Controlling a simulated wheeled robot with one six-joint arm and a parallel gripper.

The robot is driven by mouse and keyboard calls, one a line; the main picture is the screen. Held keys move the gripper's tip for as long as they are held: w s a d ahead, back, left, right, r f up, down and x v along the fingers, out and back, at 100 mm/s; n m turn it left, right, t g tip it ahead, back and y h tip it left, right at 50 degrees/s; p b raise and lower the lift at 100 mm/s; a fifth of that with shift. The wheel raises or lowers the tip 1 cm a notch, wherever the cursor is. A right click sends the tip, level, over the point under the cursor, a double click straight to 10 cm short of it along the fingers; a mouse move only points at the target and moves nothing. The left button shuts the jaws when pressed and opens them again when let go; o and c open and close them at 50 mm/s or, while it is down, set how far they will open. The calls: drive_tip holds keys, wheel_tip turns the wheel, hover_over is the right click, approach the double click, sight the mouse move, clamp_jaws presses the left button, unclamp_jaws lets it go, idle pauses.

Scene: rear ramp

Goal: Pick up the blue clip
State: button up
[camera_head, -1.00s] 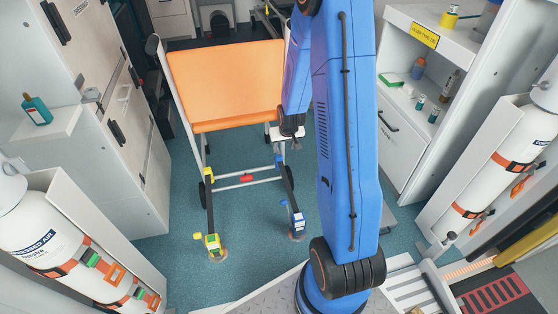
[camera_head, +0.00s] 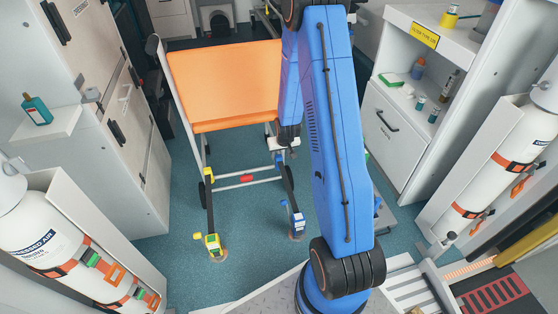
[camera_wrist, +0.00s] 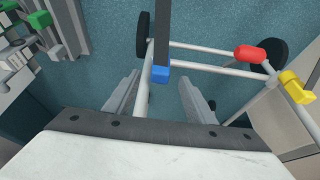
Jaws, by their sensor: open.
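In the head view my gripper (camera_head: 284,142) is largely hidden by my arm. The lower clip is outside the wrist view.
A yellow clip (camera_head: 213,243) hangs on the left strap. A red piece (camera_head: 246,178) is on the stretcher's crossbar. Cabinets, a shelf (camera_head: 405,85) and white cylinders (camera_head: 45,240) line both sides. Teal floor (camera_head: 180,265) is clear at front left.

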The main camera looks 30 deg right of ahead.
sight(279, 157)
drive_tip(key=shift+w+x, duration=0.15)
drive_tip(key=shift+x, duration=1.7)
drive_tip(key=shift+w+x, duration=0.15)
drive_tip(key=shift+x, duration=1.75)
drive_tip(key=shift+r, duration=0.15)
drive_tip(key=shift+c, duration=0.3)
drive_tip(key=c, duration=1.1)
drive_tip(key=shift+r, duration=0.1)
